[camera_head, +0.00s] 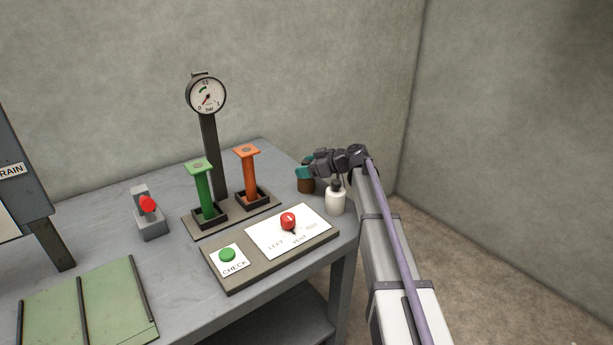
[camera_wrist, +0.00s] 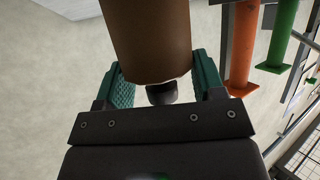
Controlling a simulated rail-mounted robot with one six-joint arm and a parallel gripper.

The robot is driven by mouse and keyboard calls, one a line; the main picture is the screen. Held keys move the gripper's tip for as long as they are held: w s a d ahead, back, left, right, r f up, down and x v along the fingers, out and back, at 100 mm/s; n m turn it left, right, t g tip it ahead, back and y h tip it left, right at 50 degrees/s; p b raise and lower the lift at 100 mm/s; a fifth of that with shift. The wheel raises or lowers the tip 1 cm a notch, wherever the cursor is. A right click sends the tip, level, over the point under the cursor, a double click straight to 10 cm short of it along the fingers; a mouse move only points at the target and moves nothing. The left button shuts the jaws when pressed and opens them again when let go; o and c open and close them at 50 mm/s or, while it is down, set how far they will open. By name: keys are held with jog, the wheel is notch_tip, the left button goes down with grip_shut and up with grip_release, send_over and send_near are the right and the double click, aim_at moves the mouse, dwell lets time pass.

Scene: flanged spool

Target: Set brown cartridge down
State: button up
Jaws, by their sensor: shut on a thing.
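The brown cartridge (camera_head: 306,186) is at the right end of the grey table, partly hidden by my gripper (camera_head: 303,172) above it. In the wrist view the brown cartridge (camera_wrist: 148,40) is large, between the teal fingers of my gripper (camera_wrist: 162,78), which is shut on it. A dark rounded knob (camera_wrist: 162,93) shows at its near end. The cartridge looks about upright in the head view. I cannot tell whether its base touches the table (camera_head: 170,270).
A white bottle (camera_head: 335,203) with a dark cap stands close right of the cartridge. The orange spool (camera_head: 248,170) and green spool (camera_head: 203,190) stand in black sockets to the left. A control panel (camera_head: 265,255) with a red knob (camera_head: 288,221) lies in front.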

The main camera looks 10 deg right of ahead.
jog(key=o, duration=1)
jog(key=shift+o, duration=0.2)
jog(key=shift+d+r, duration=0.1)
jog(key=shift+r, duration=0.1)
jog(key=p+v, duration=0.4)
jog(key=v, duration=0.7)
jog(key=shift+s+d+r+p, duration=0.15)
jog(key=shift+s+d+p, duration=0.1)
jog(key=shift+p, duration=0.05)
